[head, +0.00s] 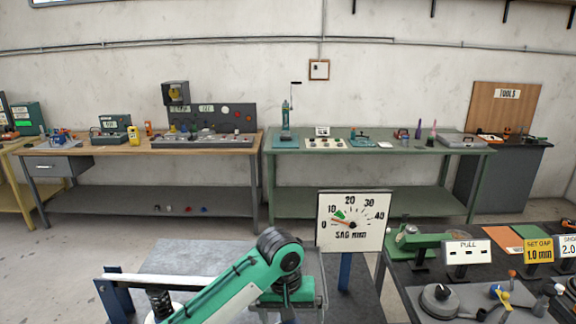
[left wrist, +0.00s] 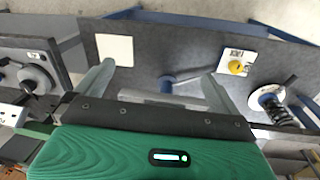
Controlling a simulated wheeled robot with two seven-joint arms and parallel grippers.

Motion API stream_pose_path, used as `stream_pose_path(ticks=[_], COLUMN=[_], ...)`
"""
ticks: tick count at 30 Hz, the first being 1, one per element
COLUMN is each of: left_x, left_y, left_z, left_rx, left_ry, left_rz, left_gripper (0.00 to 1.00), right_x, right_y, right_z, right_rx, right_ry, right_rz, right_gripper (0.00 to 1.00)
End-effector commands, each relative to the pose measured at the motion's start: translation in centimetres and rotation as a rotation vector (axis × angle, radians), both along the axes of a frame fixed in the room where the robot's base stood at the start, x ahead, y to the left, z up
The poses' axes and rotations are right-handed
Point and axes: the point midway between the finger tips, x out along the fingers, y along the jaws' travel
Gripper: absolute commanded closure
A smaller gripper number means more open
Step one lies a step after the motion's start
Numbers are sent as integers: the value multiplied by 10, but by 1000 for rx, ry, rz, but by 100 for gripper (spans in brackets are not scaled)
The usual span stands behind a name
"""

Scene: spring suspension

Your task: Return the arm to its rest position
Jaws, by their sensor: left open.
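My left arm, green and white with a dark joint (head: 280,248), reaches in at the bottom middle of the head view; its fingertips cannot be made out there. In the left wrist view my left gripper (left wrist: 158,85) has its two grey fingers wide apart with nothing held between them. A dark coil spring (left wrist: 278,108) on a pale disc stands right of the fingers; a spring (head: 160,301) also shows at lower left in the head view. My right gripper is out of view.
A SAG mm dial (head: 350,238) stands just beyond my arm on a blue post (head: 345,271). A dark bench (head: 396,262) at right holds a PULL sign (head: 467,252), a green tool and a grey device. Workbenches line the far wall, with open floor before them.

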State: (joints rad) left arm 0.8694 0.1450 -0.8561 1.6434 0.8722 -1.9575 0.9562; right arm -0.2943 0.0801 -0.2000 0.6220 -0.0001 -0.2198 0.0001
Motion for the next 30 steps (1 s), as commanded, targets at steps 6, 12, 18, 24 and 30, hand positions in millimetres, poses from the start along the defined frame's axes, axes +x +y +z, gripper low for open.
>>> stream_pose_path(ticks=[6, 12, 18, 24, 30], left_x=[-30, -62, -95, -131, -172], left_y=[0, 11, 33, 67, 110], left_z=[-38, -72, -101, -127, -146], left_rx=[-96, -187, -237, -240, -191], left_ry=[-16, -64, -122, -183, -241], left_rz=[-53, -84, -85, -65, -40], left_gripper=[0, 0, 0, 0, 0], right_x=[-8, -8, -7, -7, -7], right_y=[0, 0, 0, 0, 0], right_z=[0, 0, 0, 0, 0], right_rx=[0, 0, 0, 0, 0], right_ry=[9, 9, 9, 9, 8], right_rz=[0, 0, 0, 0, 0], right_gripper=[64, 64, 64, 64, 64])
